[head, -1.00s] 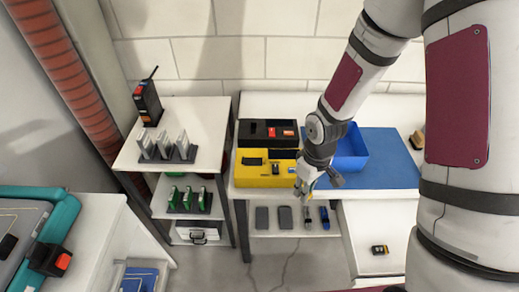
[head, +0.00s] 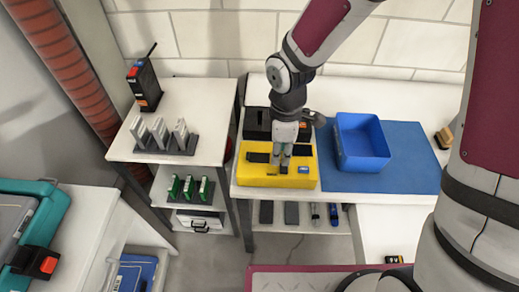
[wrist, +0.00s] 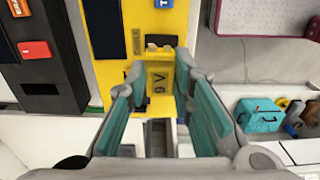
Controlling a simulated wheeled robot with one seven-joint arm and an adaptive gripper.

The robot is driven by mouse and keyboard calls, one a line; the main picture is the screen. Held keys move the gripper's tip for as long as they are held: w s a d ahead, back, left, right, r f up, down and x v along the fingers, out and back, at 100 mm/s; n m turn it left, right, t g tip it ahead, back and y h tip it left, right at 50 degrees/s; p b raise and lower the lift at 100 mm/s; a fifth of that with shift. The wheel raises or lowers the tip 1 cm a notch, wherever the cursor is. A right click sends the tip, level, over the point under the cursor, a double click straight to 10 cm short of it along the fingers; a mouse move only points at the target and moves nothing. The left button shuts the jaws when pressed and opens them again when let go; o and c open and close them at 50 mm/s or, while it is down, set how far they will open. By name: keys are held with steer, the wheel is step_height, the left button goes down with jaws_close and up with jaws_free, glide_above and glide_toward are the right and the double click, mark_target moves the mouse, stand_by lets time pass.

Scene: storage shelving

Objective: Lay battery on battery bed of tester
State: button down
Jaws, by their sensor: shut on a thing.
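The yellow tester (head: 262,178) lies on the white bench, with dark panels and a small blue display on top. My gripper (head: 283,160) points down over the middle of the tester. The fingers hide most of the battery in the head view. I cannot tell whether the battery touches the tester or hangs just above it.
A black case (head: 257,122) stands behind the tester. A blue bin (head: 361,143) stands on a blue mat (head: 410,160) to the right. A side table at left holds a rack of grey cards (head: 166,148) and a radio (head: 145,85). Several small devices lie on the shelf below.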

glide_above(259, 158)
steer(key=shift+f, duration=2.05)
steer(key=shift+f+b, duration=0.15)
steer(key=shift+b, duration=0.15)
steer(key=c, duration=1.4)
jaws_free()
